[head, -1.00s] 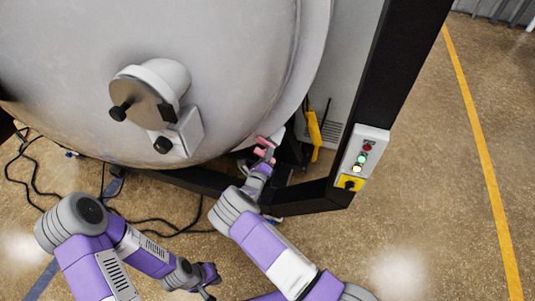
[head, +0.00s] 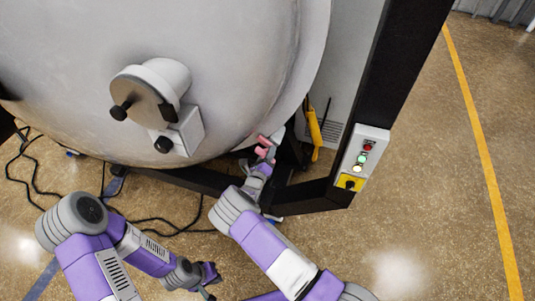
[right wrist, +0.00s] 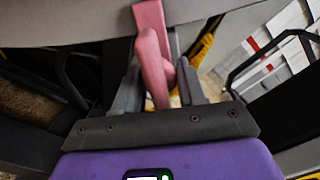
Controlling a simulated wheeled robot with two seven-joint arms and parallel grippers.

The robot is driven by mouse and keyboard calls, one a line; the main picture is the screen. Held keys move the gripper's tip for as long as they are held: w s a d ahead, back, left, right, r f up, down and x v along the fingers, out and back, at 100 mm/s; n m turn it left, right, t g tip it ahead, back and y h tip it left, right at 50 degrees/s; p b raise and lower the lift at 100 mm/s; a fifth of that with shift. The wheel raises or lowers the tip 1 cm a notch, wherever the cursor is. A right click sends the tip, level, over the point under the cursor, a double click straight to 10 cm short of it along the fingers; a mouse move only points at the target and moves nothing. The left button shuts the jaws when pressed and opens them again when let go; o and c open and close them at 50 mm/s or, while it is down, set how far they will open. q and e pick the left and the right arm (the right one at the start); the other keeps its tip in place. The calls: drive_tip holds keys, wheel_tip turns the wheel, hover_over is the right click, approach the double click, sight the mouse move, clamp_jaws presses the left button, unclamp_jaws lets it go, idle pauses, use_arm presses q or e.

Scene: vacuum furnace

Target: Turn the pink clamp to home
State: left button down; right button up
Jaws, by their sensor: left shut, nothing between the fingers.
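The pink clamp (head: 264,147) sits at the lower right rim of the big grey furnace door (head: 230,70). My right gripper (head: 262,166) reaches up to it from below. In the right wrist view the pink clamp (right wrist: 152,55) runs between the two grey fingers of my right gripper (right wrist: 160,82), with one finger on each side. Whether both fingers press on it cannot be made out. My left gripper (head: 211,278) is low in the head view, shut and empty, well away from the clamp.
A control box (head: 361,160) with lit buttons is on the black frame post right of the clamp. A yellow part (head: 314,132) stands beside the clamp. A round port (head: 150,90) juts from the door. Black cables (head: 35,165) lie on the floor at left.

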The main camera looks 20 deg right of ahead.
drive_tip(key=p+v, duration=0.2)
drive_tip(key=v, duration=0.5)
drive_tip(key=shift+s+a, duration=0.15)
drive_tip(key=shift+s, duration=0.1)
idle(0.4)
